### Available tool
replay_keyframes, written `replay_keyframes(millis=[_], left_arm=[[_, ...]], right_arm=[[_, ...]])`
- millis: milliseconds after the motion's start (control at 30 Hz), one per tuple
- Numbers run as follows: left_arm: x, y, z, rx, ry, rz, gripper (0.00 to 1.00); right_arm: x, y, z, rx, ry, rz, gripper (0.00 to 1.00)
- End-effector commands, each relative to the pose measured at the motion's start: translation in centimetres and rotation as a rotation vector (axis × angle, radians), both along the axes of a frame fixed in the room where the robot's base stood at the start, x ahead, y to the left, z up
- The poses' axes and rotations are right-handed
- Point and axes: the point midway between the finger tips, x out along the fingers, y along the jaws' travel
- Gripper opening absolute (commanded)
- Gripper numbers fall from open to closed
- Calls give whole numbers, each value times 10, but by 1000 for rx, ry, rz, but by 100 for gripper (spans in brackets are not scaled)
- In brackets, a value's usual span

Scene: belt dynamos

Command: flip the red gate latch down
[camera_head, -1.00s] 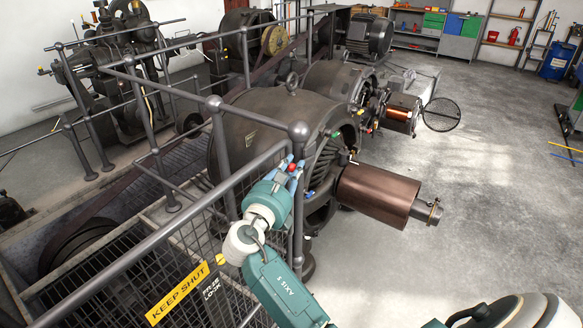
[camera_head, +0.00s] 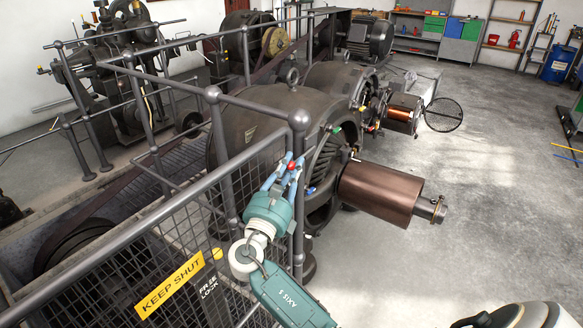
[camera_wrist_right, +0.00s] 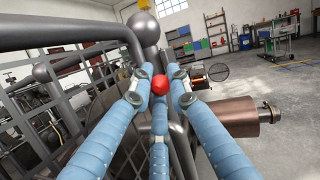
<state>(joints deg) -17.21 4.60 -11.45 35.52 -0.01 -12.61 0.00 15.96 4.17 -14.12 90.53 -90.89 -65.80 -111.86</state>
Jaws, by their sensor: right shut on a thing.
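The red latch knob (camera_head: 291,166) is at the gate's end post, a little below the post's ball top. My right gripper (camera_head: 290,170) has its blue fingers closed around it. In the right wrist view the red knob (camera_wrist_right: 159,88) sits between the fingers of the gripper (camera_wrist_right: 160,78), in front of the grey post. The fingers hide the rest of the latch, so its angle cannot be told. The mesh gate (camera_head: 165,206) carries a yellow KEEP SHUT sign (camera_head: 171,285). My left gripper is not in view.
A large dark dynamo (camera_head: 258,120) stands just behind the gate. Its copper-coloured drum (camera_head: 380,193) sticks out right of my right gripper. Grey rails run close to my arm on the left. The floor at the right (camera_head: 480,150) is clear.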

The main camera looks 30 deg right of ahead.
Motion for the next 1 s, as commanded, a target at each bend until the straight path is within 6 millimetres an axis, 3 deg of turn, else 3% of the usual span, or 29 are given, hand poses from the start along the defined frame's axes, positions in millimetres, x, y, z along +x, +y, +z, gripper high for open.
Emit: replay_keyframes(millis=[33,67,100,467,1000], left_arm=[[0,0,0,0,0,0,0],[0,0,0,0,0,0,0],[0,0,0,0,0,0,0],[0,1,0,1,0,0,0],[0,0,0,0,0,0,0]], right_arm=[[0,1,-1,0,3,1,0],[0,1,-1,0,3,1,21],[0,1,-1,1,3,1,25],[-3,5,-2,1,3,1,25],[-60,82,-27,2,5,2,25]])
